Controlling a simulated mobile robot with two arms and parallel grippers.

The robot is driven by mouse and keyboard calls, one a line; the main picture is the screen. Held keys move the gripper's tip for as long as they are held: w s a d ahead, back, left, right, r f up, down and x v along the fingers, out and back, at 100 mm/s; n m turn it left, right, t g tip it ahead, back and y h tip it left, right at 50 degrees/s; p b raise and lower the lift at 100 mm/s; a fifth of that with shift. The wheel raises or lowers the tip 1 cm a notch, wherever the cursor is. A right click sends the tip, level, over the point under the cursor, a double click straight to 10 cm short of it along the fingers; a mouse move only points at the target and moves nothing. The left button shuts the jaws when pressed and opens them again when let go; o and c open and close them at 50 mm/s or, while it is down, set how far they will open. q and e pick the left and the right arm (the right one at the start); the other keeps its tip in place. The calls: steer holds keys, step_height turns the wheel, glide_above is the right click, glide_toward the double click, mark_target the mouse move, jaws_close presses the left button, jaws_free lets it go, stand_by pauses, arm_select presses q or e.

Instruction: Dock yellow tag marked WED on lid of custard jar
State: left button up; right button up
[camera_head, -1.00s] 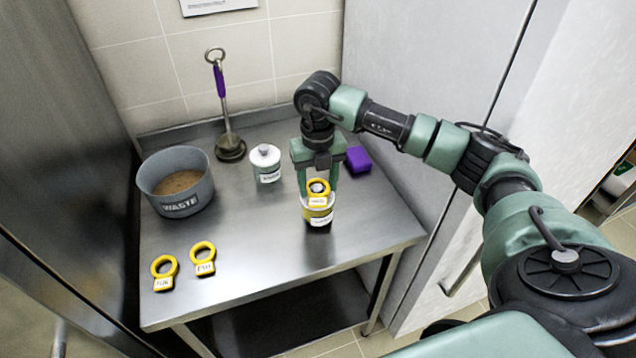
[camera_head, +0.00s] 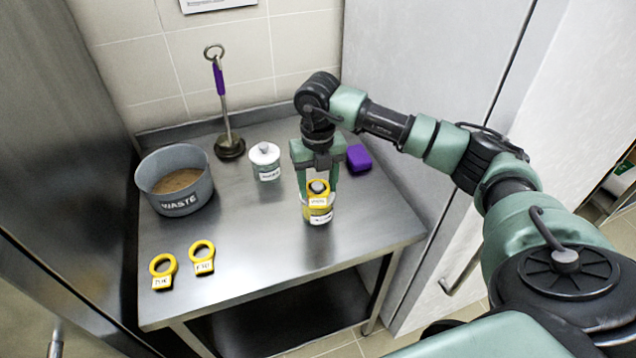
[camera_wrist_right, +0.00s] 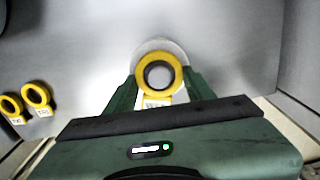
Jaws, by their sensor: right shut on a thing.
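The yellow ring tag (camera_head: 318,188) with a white label is at the top of the custard jar (camera_head: 320,212), around the lid's knob. The label's letters are too small to read surely. The right gripper (camera_head: 318,180) points down from above and is shut on the tag. In the right wrist view the tag (camera_wrist_right: 159,75) sits between the two green fingers (camera_wrist_right: 159,92), its ring around the round grey knob, with the pale lid (camera_wrist_right: 150,48) behind it. Whether the tag rests fully on the lid cannot be told. My left gripper is not in view.
Two more yellow tags (camera_head: 163,271) (camera_head: 202,258) lie at the table's front left. The steel table's (camera_head: 260,260) front middle is clear.

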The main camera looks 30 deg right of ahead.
steer(key=shift+f, duration=0.2)
steer(key=o, duration=1.1)
steer(key=shift+c, duration=0.2)
steer(key=shift+r, duration=0.1)
step_height(320, 180, up, 11)
steer(key=p, duration=0.7)
